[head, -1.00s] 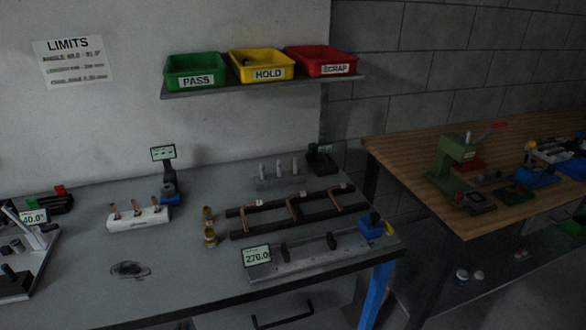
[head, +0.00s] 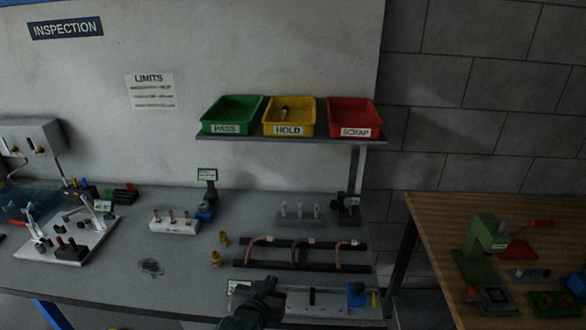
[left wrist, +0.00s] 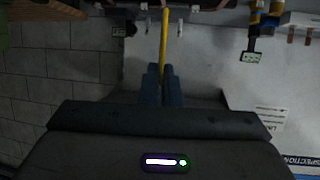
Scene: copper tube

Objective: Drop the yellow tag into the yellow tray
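The yellow tray (head: 289,131), labelled HOLD, stands on the wall shelf between the green and red trays. A small dark and brownish item (head: 284,111) lies in it. My left gripper (head: 268,286) is over the front of the grey bench, well below the trays. In the left wrist view its two fingers (left wrist: 161,72) are close together on a narrow yellow strip (left wrist: 164,40), which looks like the yellow tag. The strip cannot be made out at the gripper in the head view. My right gripper is not in view.
The green PASS tray (head: 231,115) and red SCRAP tray (head: 353,117) flank the yellow one. A black rack with copper tubes (head: 300,254) and a gauge with a blue block (head: 356,293) lie near my gripper. A wooden bench (head: 440,215) is at right.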

